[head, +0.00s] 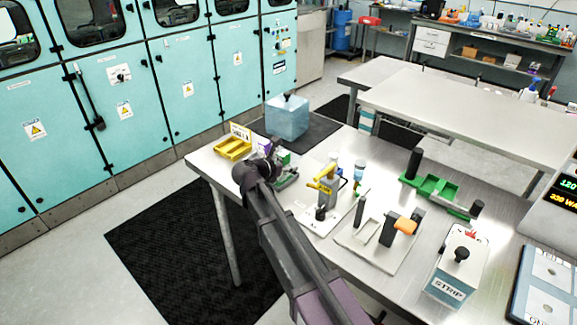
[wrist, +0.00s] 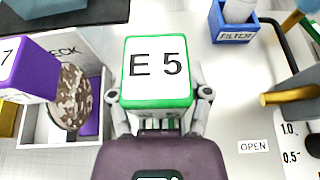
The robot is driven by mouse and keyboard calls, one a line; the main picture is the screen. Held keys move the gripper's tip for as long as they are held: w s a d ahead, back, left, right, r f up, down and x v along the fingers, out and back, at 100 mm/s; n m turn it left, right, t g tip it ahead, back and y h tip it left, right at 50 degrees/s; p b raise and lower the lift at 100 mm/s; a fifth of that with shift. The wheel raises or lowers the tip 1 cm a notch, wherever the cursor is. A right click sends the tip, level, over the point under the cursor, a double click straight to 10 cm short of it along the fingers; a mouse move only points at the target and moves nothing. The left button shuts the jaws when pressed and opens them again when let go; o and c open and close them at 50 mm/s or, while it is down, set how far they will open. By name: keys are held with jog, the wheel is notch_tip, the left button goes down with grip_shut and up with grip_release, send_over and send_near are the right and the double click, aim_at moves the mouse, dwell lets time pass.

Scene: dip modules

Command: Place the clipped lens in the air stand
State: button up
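A white block with green edges, marked "E 5" (wrist: 157,72), sits between the two fingers of my gripper (wrist: 159,103) in the wrist view. The fingers flank it closely and look shut on it; their tips are partly hidden by the block. No lens shows clearly on it. In the head view my gripper (head: 272,172) is at the table's near left part, with a small green piece (head: 284,157) by it. A white base with an "OPEN" label (wrist: 253,146) and a grey block with a yellow lever (wrist: 280,97) is at right; it may be the air stand (head: 327,186).
Left in the wrist view, a purple block marked "7" (wrist: 28,68) with a speckled disc (wrist: 70,97) is by a white "CHECK" box (wrist: 85,45). A blue "FILTER" holder (wrist: 232,24) is at the top. A yellow tray (head: 232,149) is near the table corner.

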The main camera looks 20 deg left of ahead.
jog(key=shift+r, duration=0.2)
jog(key=shift+s+r+p, duration=0.15)
jog(key=shift+s+p, duration=0.05)
jog(key=shift+p, duration=0.1)
jog(key=p+v, duration=0.4)
jog(key=v, duration=0.7)
jog(key=shift+s+a, duration=0.2)
